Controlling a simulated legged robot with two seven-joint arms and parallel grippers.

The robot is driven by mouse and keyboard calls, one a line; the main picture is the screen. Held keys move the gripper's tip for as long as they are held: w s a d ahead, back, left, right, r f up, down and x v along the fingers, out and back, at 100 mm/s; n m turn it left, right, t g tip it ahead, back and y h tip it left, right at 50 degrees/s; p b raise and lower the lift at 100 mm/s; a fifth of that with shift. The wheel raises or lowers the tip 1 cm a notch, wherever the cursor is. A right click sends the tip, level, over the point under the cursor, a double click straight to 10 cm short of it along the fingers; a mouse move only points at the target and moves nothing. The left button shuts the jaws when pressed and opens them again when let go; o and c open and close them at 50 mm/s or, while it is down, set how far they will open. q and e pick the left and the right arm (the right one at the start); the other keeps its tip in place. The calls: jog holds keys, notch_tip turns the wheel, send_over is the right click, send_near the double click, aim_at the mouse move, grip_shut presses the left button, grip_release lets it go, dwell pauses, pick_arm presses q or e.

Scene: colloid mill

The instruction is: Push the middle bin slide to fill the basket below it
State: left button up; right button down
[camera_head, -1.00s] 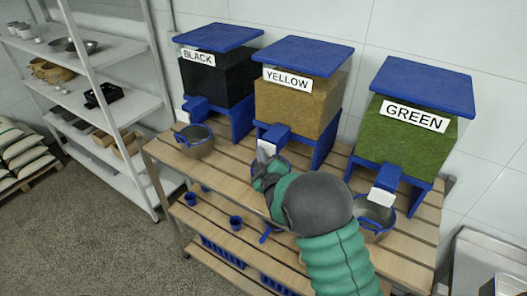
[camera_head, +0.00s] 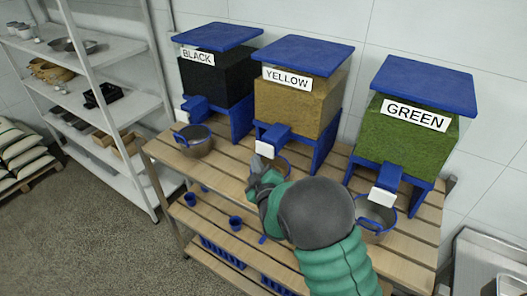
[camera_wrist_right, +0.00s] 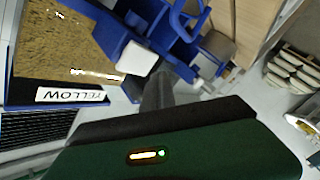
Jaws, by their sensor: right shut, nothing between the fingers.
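The middle bin (camera_head: 300,98), labelled YELLOW, holds yellow-brown grain under a blue lid. Its blue spout (camera_head: 275,134) ends in a white slide (camera_head: 265,149), which also shows in the right wrist view (camera_wrist_right: 137,58). The basket (camera_head: 283,163) below it is mostly hidden by my right arm, and I cannot tell how full it is. My right gripper (camera_head: 259,170) is shut and empty, just in front of and below the white slide. In the right wrist view its fingers (camera_wrist_right: 158,88) are close to the slide; contact is unclear. My left gripper is not in view.
The BLACK bin (camera_head: 217,77) with its basket (camera_head: 196,143) stands left, and the GREEN bin (camera_head: 407,130) with its basket (camera_head: 373,217) right, on a slatted wooden table (camera_head: 228,166). Blue cups (camera_head: 235,222) are on the shelf below. A white shelf rack (camera_head: 68,93) stands left.

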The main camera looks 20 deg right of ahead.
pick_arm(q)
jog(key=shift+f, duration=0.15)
pick_arm(e)
jog(key=s+a, duration=0.2)
jog(key=shift+a, duration=0.3)
dwell(2.2)
